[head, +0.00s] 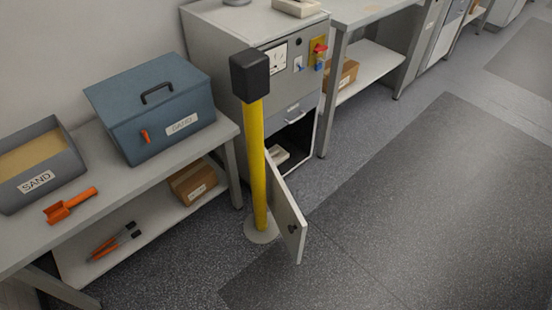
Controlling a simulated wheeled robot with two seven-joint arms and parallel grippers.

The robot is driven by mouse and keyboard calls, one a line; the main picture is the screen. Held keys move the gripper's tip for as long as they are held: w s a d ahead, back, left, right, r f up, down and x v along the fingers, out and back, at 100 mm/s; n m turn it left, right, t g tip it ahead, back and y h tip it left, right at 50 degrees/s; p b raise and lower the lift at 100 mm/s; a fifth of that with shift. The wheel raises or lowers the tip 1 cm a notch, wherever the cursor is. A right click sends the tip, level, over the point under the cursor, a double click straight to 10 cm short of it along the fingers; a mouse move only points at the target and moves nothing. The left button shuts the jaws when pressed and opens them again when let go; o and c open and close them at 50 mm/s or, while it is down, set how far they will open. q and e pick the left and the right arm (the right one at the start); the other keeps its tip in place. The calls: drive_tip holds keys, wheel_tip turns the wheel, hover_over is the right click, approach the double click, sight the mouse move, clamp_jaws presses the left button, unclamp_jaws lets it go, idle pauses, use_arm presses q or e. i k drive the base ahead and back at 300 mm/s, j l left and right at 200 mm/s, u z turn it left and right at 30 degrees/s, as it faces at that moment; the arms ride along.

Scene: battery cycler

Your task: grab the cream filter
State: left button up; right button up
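A pale, cream-coloured block (278,156) lies inside the dark open lower compartment of the grey cabinet (215,45). It is small in the picture and partly hidden by the yellow post, so I cannot tell for sure that it is the cream filter. Another pale, flat block (297,7) lies on top of the cabinet, cut by the upper picture edge. The compartment's door (287,215) stands swung open toward the front. Neither of my grippers is in view.
A yellow post (257,165) with a black head stands in front of the cabinet beside the open door. The left bench carries a blue box (150,105), a sand tray (38,182) and an orange scoop (70,205). The floor (420,190) to the right is clear.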

sight(278, 155)
drive_tip(key=i+l, duration=0.1)
drive_tip(key=l, duration=0.35)
drive_tip(key=i+l+u, duration=0.1)
drive_tip(key=l, duration=0.35)
drive_tip(key=i+l, duration=0.15)
drive_tip(key=l, duration=0.3)
drive_tip(key=i+l, duration=0.1)
drive_tip(key=l, duration=0.4)
drive_tip(key=i+l+u, duration=0.25)
drive_tip(key=i+l, duration=0.75)
drive_tip(key=i+u, duration=0.15)
drive_tip(key=i, duration=0.75)
